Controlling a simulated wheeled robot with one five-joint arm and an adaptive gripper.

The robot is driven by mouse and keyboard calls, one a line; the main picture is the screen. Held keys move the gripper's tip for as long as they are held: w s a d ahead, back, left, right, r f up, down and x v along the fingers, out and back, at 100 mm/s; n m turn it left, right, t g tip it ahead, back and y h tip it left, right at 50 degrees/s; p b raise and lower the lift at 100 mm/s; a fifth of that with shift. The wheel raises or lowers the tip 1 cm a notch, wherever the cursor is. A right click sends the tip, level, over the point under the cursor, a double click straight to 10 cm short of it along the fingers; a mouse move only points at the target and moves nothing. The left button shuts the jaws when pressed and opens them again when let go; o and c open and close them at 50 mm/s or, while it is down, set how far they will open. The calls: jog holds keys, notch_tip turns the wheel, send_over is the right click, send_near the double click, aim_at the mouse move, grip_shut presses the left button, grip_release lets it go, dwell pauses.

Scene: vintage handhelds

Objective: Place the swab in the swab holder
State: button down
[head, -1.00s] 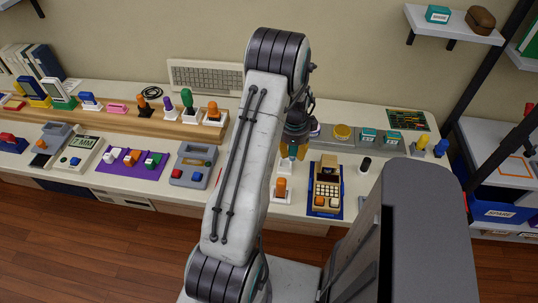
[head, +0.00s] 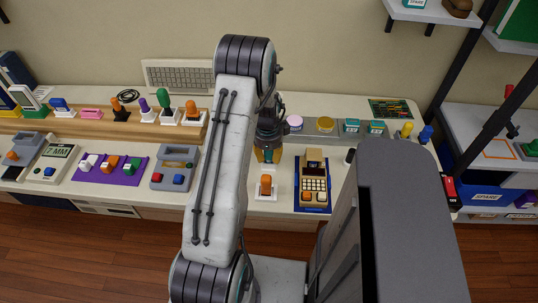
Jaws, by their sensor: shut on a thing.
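My gripper (head: 268,154) hangs fingers down over the front middle of the table, shut on a thin thing that I take to be the swab. The swab is mostly hidden by the fingers and too small to make out. Just below the gripper in the picture is a white base with an orange upright piece (head: 266,185). Several similar white bases with coloured uprights stand on the wooden ledge at the left, among them an orange one (head: 192,107) and a green one (head: 164,98). I cannot tell which one is the swab holder.
A beige calculator-like handheld (head: 313,182) on a blue mat lies right of the gripper. A grey handheld (head: 174,168) and a purple mat (head: 108,175) lie left. Small jars (head: 325,124) line a grey strip behind. A keyboard (head: 178,76) stands at the back.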

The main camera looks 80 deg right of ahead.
jog(key=shift+f, duration=0.15)
jog(key=c, duration=0.9)
grip_release()
jog(key=shift+c, duration=0.2)
